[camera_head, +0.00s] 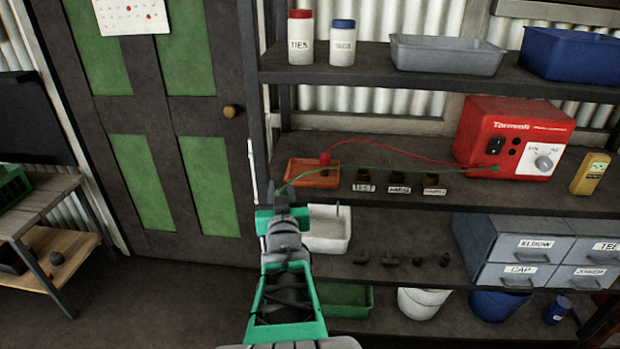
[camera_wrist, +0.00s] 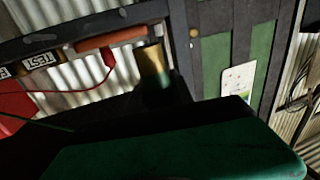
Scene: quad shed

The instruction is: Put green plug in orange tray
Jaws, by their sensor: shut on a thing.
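My gripper (camera_head: 281,198) is shut on the green plug, just in front of and to the left of the orange tray in the head view. In the wrist view the green plug (camera_wrist: 156,86) shows a brass-coloured end and a dark green body, partly hidden by the large green part of my gripper. In the head view the plug is mostly hidden by my gripper. The orange tray (camera_head: 314,181) sits on the middle shelf at its left end; it also shows in the wrist view (camera_wrist: 110,39). A green lead (camera_head: 400,153) runs from the red box to my gripper.
A red plug (camera_head: 325,158) on a red lead is at the orange tray. Several small labelled holders (camera_head: 397,182) stand right of it. The red box (camera_head: 515,137) is farther right. A white bin (camera_head: 329,230) is on the shelf below. Shelf uprights are near my gripper.

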